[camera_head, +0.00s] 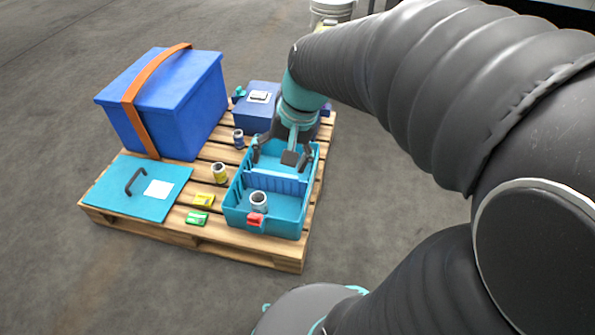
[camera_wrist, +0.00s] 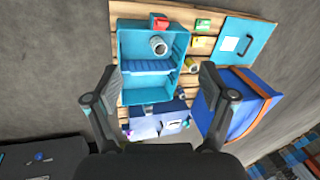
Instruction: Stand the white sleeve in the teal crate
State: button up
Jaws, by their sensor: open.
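The white sleeve (camera_head: 258,201) is inside the teal crate (camera_head: 262,227), in the compartment nearer the front, beside the red clip. It looks upright with its round opening facing up; its lower part is hidden by the crate wall. In the wrist view the sleeve (camera_wrist: 158,46) shows its open end, in the crate (camera_wrist: 121,52), on the far side of the blue ribbed divider. My gripper (camera_head: 281,157) is open and empty above the crate's rear compartment, apart from the sleeve. Its spread fingers also show in the wrist view (camera_wrist: 158,76).
A red clip (camera_head: 256,219) sits on the crate's front rim. Yellow (camera_head: 220,173) and blue (camera_head: 238,139) sleeves stand left of the crate, near yellow (camera_head: 204,200) and green (camera_head: 197,218) blocks. A teal lid (camera_head: 115,192), blue bin (camera_head: 170,110) and dark blue box (camera_head: 252,116) share the pallet.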

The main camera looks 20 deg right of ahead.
jog(key=s+r+n+t+h, duration=0.2)
jog(key=s+r+n+t, duration=0.1)
jog(key=s, duration=0.7)
jog(key=shift+r+n+t+h, duration=0.35)
jog(key=shift+r+n, duration=0.25)
jog(key=shift+n, duration=0.4)
jog(key=shift+d, duration=0.1)
